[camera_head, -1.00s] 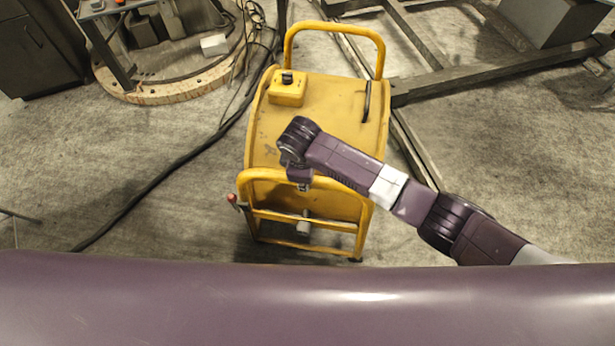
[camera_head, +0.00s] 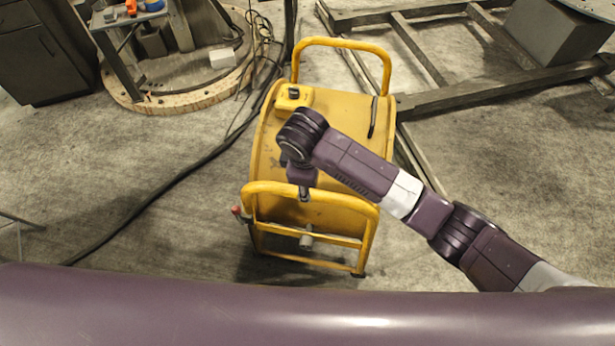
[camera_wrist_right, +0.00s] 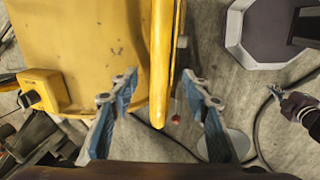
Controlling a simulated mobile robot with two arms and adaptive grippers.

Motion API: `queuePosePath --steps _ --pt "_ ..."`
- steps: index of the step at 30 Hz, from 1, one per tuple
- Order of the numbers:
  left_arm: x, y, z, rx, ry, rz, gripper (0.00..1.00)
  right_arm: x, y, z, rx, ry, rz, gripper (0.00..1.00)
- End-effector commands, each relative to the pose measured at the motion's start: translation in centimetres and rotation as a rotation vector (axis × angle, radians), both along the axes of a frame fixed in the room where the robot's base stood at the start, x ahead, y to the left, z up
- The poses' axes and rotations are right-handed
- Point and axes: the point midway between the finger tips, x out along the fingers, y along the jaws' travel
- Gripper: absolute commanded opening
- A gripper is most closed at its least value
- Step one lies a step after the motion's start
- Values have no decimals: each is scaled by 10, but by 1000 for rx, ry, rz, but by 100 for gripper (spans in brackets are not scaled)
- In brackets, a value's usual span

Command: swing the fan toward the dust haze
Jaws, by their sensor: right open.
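The fan (camera_head: 335,120) is a yellow drum in a tubular frame, standing on the floor in the middle of the head view. Its near handle bar (camera_head: 345,199) runs across the side facing me. My right gripper (camera_head: 304,194) points down at this bar. In the right wrist view the gripper (camera_wrist_right: 160,98) is open, its two blue-padded fingers apart, and the yellow bar (camera_wrist_right: 163,60) shows between them. I cannot tell whether they touch it. What looks like my left gripper (camera_wrist_right: 288,100) is at the right edge of that view, its jaws unclear. No dust haze is visible.
A black cable (camera_head: 170,178) runs along the floor left of the fan. A steel frame (camera_head: 480,85) lies behind it on the right. A round wooden-rimmed base (camera_head: 190,98) and a dark cabinet (camera_head: 40,50) stand at back left.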

Motion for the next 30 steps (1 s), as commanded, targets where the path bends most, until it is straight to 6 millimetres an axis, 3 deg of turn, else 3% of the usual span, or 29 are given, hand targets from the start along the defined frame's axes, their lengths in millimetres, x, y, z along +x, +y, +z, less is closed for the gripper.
queuePosePath --steps 3,9,26,30 --pt "0 0 0 0 0 0 0 -4 2 20 3 0 2 43" --pt "0 -1 0 -1 0 0 0 -7 2 34 0 0 0 43" --pt "0 -1 0 -1 0 0 0 -8 2 35 1 2 0 43" --pt "0 -1 0 -1 0 0 0 -18 6 31 42 14 -22 43"
